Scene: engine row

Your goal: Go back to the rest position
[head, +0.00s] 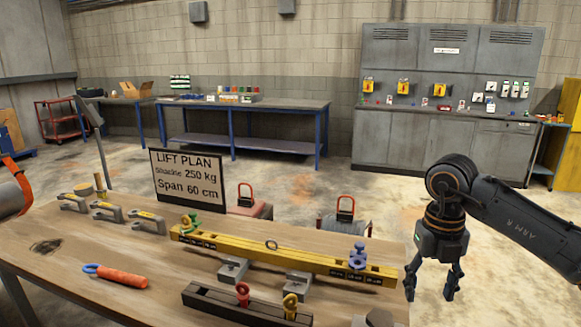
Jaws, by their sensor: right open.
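My right gripper (431,284) hangs at the right, just beyond the right end of the wooden table (135,275). Its two fingers point down and are apart, with nothing between them. My left gripper does not show. A yellow spreader beam (285,258) lies on the table on two grey blocks (232,271). A green shackle (190,223) is near its left end and a blue shackle (357,257) near its right end. A dark rack (243,307) at the front holds a red shackle (242,294) and a yellow shackle (290,304).
A LIFT PLAN sign (188,179) stands at the table's back edge. Several grey clamps (107,211) and an orange-handled tool (121,277) lie at the left. Behind are a blue-legged workbench (290,105) and grey cabinets (400,140). Open floor lies between.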

